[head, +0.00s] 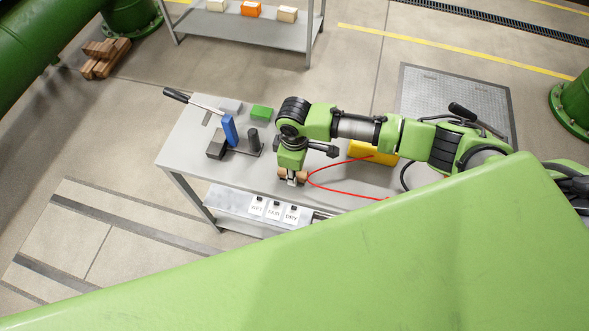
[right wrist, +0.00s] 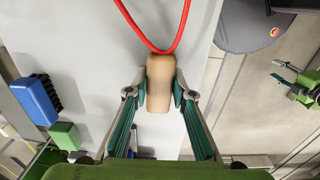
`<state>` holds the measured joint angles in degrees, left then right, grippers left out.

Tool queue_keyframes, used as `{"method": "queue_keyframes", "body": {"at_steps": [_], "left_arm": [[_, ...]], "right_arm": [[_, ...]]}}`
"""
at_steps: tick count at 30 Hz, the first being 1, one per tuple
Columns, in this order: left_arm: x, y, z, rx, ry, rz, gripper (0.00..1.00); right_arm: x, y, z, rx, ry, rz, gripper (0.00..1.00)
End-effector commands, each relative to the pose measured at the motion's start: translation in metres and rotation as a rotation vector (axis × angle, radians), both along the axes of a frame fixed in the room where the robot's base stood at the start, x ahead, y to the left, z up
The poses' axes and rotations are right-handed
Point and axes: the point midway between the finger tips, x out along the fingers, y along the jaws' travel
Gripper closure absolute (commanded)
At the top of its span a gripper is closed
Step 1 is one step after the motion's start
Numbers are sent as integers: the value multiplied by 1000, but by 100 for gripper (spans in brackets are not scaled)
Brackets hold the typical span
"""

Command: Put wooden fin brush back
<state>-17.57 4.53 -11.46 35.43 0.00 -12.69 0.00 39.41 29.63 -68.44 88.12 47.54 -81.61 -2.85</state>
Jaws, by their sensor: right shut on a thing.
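The wooden fin brush shows as a tan wooden block (right wrist: 160,82) between the fingers of my right gripper (right wrist: 160,98) in the right wrist view. The fingers press on its two sides; I cannot see its bristles. In the head view my right gripper (head: 292,181) points down over the front part of the grey table (head: 215,150), with the wood (head: 303,174) at its tips. I cannot tell whether the brush touches the table. My left gripper (right wrist: 280,74) shows small at the right edge of the right wrist view, its fingers apart and empty.
A blue brush (head: 229,130), a dark block (head: 216,147) and a green block (head: 262,112) stand on the table's left part. A yellow box (head: 372,152) sits behind.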

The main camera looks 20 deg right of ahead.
Motion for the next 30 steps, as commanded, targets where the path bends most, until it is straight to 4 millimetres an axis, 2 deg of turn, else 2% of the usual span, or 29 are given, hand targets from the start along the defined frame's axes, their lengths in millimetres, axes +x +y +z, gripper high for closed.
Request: {"method": "queue_keyframes", "body": {"at_steps": [6, 7, 8, 20, 25, 30], "left_arm": [[-1, 0, 0, 0, 2, 0, 60], [0, 0, 0, 0, 1, 0, 60], [0, 0, 0, 0, 0, 0, 60], [11, -1, 0, -1, -15, 0, 60], [11, 0, -6, -1, -15, 0, 60], [10, 0, -14, -1, -14, 0, 60]], "right_arm": [[0, 0, -2, 0, 0, 0, 95], [-1, 0, -2, -1, 1, 0, 70], [-1, 0, -2, -1, 1, 0, 62], [0, 0, 1, 1, -1, 0, 61], [1, 0, 22, 1, -4, 1, 61], [1, 0, 59, 2, -5, 1, 61]]}}
